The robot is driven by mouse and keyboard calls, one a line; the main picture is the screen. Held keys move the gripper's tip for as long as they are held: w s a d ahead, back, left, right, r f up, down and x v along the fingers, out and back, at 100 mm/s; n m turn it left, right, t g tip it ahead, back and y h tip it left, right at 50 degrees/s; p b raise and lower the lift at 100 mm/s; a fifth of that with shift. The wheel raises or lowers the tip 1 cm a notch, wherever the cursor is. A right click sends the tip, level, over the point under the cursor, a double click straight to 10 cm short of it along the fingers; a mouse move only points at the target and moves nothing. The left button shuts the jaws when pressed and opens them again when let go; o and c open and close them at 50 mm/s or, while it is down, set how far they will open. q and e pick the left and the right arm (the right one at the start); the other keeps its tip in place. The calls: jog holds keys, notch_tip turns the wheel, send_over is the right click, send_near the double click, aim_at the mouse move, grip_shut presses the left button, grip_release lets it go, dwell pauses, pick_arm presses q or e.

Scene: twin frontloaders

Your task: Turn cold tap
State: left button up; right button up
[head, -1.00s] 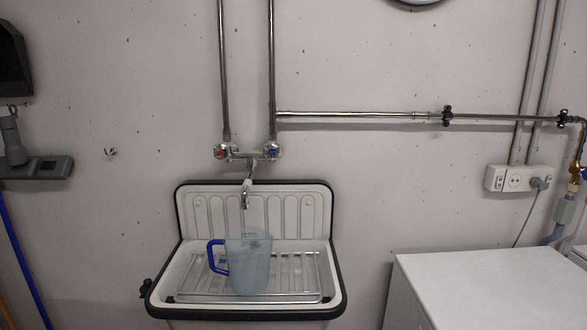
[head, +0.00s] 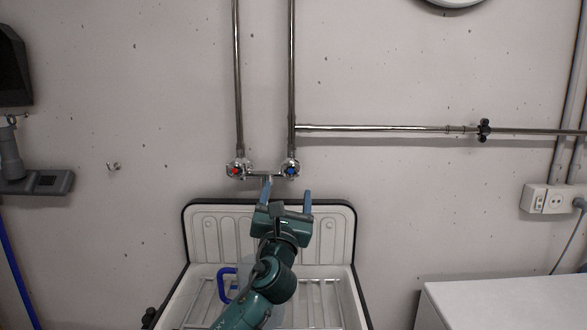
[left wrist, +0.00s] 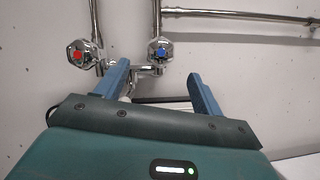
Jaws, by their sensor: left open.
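The cold tap (head: 291,169) is a chrome knob with a blue cap on the wall, at the right end of the mixer. It also shows in the left wrist view (left wrist: 159,51), beyond and between my fingers. The hot tap (head: 236,169) has a red cap and is at the left end. My left gripper (head: 287,192) is open and empty, just below the cold tap in the head view, its fingers pointing at the wall. In the left wrist view the gripper (left wrist: 158,80) appears apart from the tap. My right gripper is not in view.
Below is a white sink (head: 342,220) with a dark rim. A jug with a blue handle (head: 226,286) stands in it, mostly hidden by my arm. Steel pipes (head: 291,80) rise from the taps. A white appliance (head: 510,300) stands at the right.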

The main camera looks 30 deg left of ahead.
aim_at(291, 174)
pick_arm(q)
jog(key=x, duration=0.9)
jog(key=shift+w+a+p, duration=0.15)
jog(key=shift+w+p, duration=0.05)
jog(key=shift+p, duration=0.2)
jog(key=shift+c, duration=0.2)
jog(key=c, duration=1)
